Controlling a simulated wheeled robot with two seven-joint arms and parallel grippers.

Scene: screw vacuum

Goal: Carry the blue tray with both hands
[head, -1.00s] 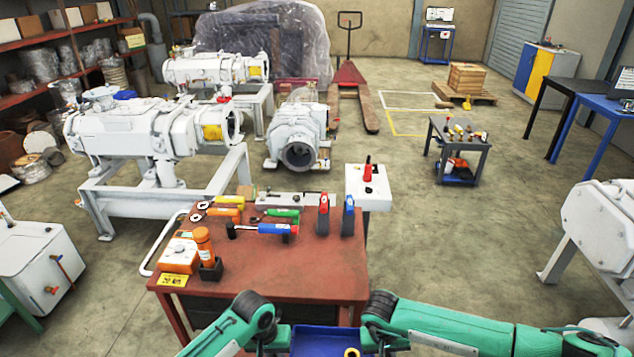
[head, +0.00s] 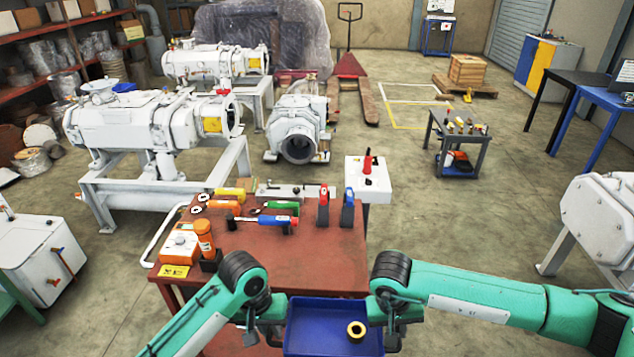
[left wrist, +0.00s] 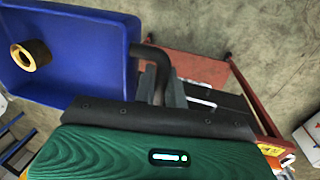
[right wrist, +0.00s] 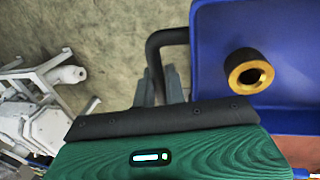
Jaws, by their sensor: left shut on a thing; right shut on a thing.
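The blue tray (head: 312,329) hangs between my two grippers at the bottom of the head view, in front of the red cart. A black and brass ring (head: 357,330) lies in it, right of its middle. My left gripper (left wrist: 165,88) is shut on a black handle (left wrist: 148,55) at one side of the tray. My right gripper (right wrist: 161,85) is shut on the black handle (right wrist: 165,38) at the other side. In the wrist views the tray also shows, with the ring inside (left wrist: 30,55).
The red cart (head: 290,262) stands just beyond the tray, with screwdrivers, an orange box (head: 180,249) and other tools on its far and left parts. White pumps stand behind it. Open floor (head: 440,215) lies to the right, before a white machine (head: 600,215).

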